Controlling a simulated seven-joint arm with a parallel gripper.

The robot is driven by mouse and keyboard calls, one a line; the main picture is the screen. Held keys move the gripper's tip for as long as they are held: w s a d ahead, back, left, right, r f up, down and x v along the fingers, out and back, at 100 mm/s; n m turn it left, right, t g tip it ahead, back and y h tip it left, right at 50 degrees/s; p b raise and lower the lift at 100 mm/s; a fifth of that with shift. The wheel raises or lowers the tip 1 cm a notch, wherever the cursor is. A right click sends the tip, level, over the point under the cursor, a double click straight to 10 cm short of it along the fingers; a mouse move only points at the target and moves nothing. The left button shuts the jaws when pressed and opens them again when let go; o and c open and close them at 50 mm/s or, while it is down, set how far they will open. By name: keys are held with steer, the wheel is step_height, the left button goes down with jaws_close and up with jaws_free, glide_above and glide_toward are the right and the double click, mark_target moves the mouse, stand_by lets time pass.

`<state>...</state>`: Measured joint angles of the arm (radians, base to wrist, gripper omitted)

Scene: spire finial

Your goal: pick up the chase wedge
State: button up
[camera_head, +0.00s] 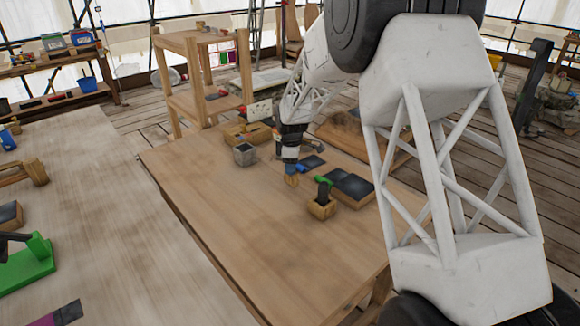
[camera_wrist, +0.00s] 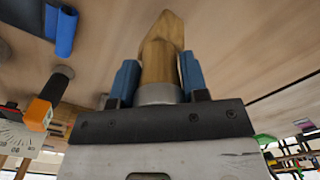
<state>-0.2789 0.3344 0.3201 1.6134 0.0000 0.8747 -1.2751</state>
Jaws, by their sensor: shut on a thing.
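My gripper (camera_head: 290,167) is over the far part of the wooden workbench (camera_head: 215,225). Its two blue fingers are shut on a pale wooden piece with a tapered end, which I take to be the chase wedge (camera_head: 291,181). In the wrist view the wedge (camera_wrist: 161,48) stands out between the blue fingers of my gripper (camera_wrist: 158,76), its narrow end pointing away from the palm. A grey metal-looking collar (camera_wrist: 158,94) sits at its base. I cannot tell whether the wedge's tip touches the bench top.
Right of the wedge stand a small wooden box (camera_head: 321,208) with a dark and green tool in it and a dark-topped block (camera_head: 352,187). A grey cube-shaped pot (camera_head: 244,154) is to the left. A blue roll (camera_wrist: 67,32) lies nearby. The bench's near part is clear.

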steer(key=s+d+r, duration=0.1)
steer(key=s+d, duration=0.2)
steer(key=s, duration=1)
steer(key=shift+s+d+r, duration=0.2)
steer(key=shift+s+d, duration=0.05)
steer(key=shift+d, duration=0.15)
steer(key=w+d+r, duration=0.1)
steer(key=w+r, duration=0.1)
steer(key=w, duration=1.3)
steer(key=w+d+r, duration=0.2)
steer(key=w, duration=1.3)
steer(key=shift+w+d+r, duration=0.15)
steer(key=shift+w+d, duration=0.15)
steer(key=shift+w, duration=0.05)
steer(key=shift+f, duration=2.45)
